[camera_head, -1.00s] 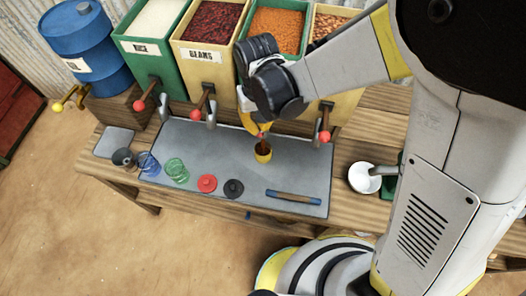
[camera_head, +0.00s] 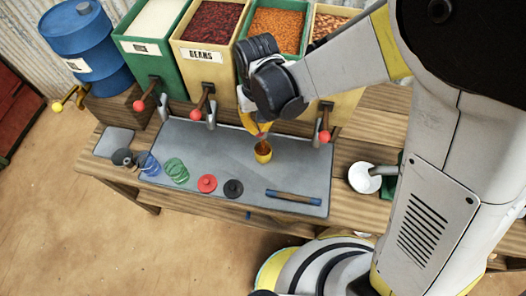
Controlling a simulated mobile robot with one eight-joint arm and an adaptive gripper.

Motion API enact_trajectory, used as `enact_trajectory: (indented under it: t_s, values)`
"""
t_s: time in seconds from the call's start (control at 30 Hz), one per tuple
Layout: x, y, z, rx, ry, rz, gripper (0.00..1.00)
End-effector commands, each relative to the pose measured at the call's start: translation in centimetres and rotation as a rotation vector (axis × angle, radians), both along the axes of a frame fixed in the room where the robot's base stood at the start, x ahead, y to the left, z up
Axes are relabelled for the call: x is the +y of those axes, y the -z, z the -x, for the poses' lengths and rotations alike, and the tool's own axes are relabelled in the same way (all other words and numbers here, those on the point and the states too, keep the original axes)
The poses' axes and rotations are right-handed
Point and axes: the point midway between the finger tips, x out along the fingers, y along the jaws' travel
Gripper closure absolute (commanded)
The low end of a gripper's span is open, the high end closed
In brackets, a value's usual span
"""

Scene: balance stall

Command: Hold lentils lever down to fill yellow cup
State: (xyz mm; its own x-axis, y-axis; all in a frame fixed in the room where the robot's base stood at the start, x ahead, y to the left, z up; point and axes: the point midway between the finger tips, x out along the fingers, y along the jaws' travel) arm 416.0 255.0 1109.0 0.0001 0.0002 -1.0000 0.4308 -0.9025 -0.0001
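The lentils bin (camera_head: 278,32) is the green one with orange grains, third from the left. Its lever is mostly hidden behind my arm; a red knob shows just above the yellow cup. The yellow cup (camera_head: 263,152) stands upright on the grey metal tray below, with orange-brown contents visible inside. My gripper (camera_head: 259,132) is at the lentils lever, just above the cup. Its fingers are largely hidden by my wrist, so I cannot tell whether they close on the knob.
The beans lever (camera_head: 208,88) is left of my gripper. A white bowl (camera_head: 362,178) stands right.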

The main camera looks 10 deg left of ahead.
Motion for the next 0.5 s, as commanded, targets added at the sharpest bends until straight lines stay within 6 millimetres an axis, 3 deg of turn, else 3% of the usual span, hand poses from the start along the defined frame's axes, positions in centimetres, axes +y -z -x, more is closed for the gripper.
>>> enact_trajectory:
  t_s: [0.33, 0.5]
  values:
    - [0.0, -0.4, 0.0, 0.000, 0.000, 0.000, 1.00]
    - [0.0, -3.8, 0.0, 0.000, 0.000, 0.000, 1.00]
